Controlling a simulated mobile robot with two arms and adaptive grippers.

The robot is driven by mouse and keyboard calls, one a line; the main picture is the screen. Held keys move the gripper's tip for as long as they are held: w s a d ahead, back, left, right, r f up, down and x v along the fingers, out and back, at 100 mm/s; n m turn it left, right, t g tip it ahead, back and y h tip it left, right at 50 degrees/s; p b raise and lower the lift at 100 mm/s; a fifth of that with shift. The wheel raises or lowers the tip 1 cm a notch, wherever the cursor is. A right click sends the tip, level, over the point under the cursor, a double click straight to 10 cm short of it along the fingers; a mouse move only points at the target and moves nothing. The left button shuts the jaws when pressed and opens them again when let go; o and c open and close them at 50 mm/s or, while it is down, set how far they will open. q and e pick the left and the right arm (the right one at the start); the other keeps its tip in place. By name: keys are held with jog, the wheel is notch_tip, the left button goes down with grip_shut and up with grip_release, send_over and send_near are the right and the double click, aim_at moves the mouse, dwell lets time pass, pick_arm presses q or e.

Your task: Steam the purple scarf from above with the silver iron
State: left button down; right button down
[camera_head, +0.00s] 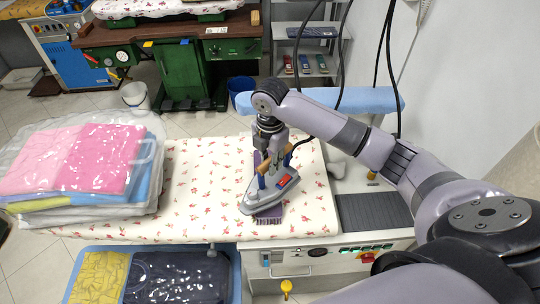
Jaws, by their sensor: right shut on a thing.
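The silver iron (256,200) has blue posts, a wooden handle and a red part on top. My right gripper (271,150) points down from above and is shut on the iron's handle. The purple scarf (268,219) lies on the floral ironing board (200,189). The iron is right over the scarf and hides most of it; only its near fringed end and a bit at the far side show. I cannot tell whether the iron touches the scarf or hovers just above it. My left gripper is not in view.
A stack of plastic-wrapped folded clothes (75,160) covers the board's left end. A blue bin (73,292) with folded garments is below the front edge. A light-blue padded arm (370,99) stands behind, and a control panel (330,254) is at front right. The board's middle is clear.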

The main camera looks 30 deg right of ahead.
jog(key=shift+s+a+r, duration=0.1)
jog(key=shift+s+a, duration=0.2)
jog(key=shift+s, duration=0.35)
jog(key=shift+s+a+r, duration=0.1)
jog(key=shift+s+a, duration=0.25)
jog(key=shift+s, duration=0.25)
jog(key=shift+s+a+r, duration=0.1)
jog(key=shift+s+a, duration=0.2)
jog(key=shift+s, duration=0.35)
jog(key=shift+w+d, duration=0.45)
jog(key=shift+w, duration=0.45)
jog(key=shift+w+d, duration=0.4)
jog(key=shift+w, duration=0.5)
jog(key=shift+w+d, duration=0.45)
jog(key=shift+w, duration=0.45)
jog(key=shift+w+d+b, duration=3.15)
jog(key=shift+w+b, duration=0.5)
jog(key=shift+w, duration=2.95)
jog(key=shift+r+p, duration=2.6)
jog(key=shift+p, duration=0.1)
